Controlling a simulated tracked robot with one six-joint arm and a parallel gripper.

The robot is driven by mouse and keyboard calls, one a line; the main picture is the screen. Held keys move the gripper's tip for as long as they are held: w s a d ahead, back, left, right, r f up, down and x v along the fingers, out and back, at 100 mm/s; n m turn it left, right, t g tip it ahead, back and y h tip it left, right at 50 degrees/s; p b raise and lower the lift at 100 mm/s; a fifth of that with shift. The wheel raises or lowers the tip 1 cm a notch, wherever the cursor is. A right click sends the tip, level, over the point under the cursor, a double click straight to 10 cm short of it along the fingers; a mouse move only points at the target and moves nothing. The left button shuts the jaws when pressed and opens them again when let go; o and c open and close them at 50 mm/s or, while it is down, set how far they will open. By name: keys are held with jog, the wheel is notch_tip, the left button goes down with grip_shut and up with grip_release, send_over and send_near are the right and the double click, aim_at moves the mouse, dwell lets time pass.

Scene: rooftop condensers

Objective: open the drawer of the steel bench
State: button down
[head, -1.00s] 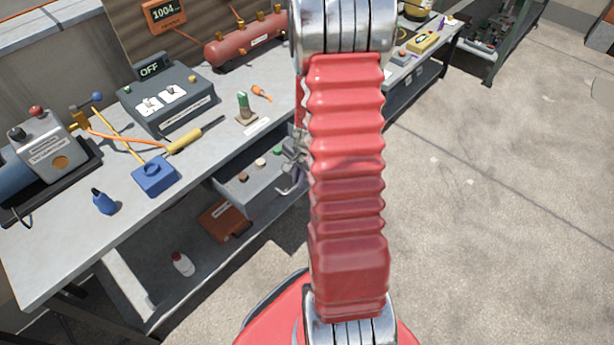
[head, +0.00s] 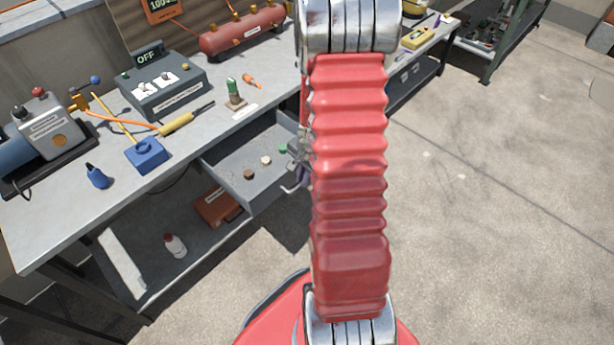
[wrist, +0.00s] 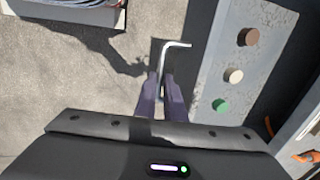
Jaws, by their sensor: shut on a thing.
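The steel bench (head: 62,218) stands on the left in the head view. Its grey drawer (head: 225,170) is pulled out, with a brown, a white and a green round piece inside. In the wrist view the drawer (wrist: 222,65) runs along the right of my gripper. My gripper (wrist: 162,84) is shut on the drawer's bent metal handle (wrist: 176,44), whose free end sticks out beyond the fingers. In the head view my red arm hides most of the gripper and the drawer's right end.
On the bench top are a grey switch box (head: 163,92) marked OFF, a red tank (head: 242,32), a blue block (head: 147,155) and a yellow-handled tool (head: 177,123). A brown box (head: 215,207) and white bottle (head: 175,246) sit on the lower shelf. Open floor (head: 480,200) lies right.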

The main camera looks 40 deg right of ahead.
jog(key=shift+s+a+f, duration=0.25)
jog(key=shift+s+a, duration=0.1)
jog(key=c, duration=2.2)
grip_release()
jog(key=shift+o, duration=0.4)
jog(key=shift+d+r, duration=0.1)
jog(key=shift+d, duration=0.1)
jog(key=shift+r, duration=0.1)
notch_tip(320, 180, up, 13)
jog(key=s, duration=0.2)
jog(key=shift+s+r, duration=0.15)
jog(key=shift+s, duration=0.05)
